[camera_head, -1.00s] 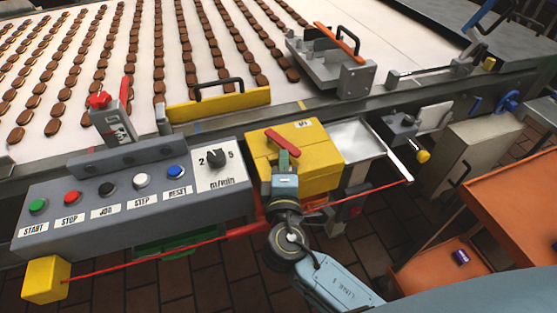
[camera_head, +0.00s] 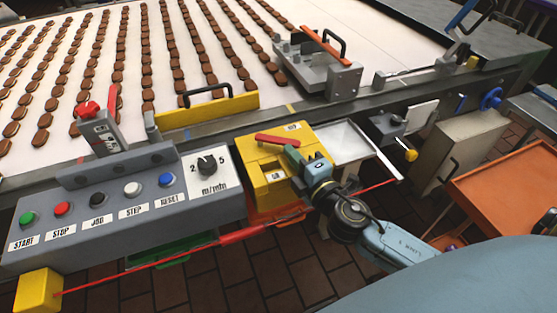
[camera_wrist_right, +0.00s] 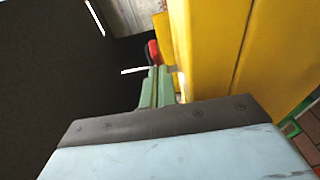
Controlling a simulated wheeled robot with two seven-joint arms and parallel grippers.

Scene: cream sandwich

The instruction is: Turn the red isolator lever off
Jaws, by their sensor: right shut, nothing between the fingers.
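The red isolator lever (camera_head: 277,141) sits on the yellow box (camera_head: 258,168) beside the button panel in the head view. It lies nearly level across the picture, between one white label near the box's back corner and another near its front. My right gripper (camera_head: 291,154) is shut and empty, its fingertips close at the lever's right end; I cannot tell if they touch. In the right wrist view a red lever part (camera_wrist_right: 153,52) shows just past the green fingers (camera_wrist_right: 157,85), next to the yellow box wall (camera_wrist_right: 210,50). My left gripper is not in view.
A grey button panel (camera_head: 120,205) stands left of the box. A yellow guard (camera_head: 208,110) and the conveyor (camera_head: 220,30) with rows of brown biscuits lie behind. A metal tray (camera_head: 345,143) is to the right. A red cord (camera_head: 150,268) runs in front.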

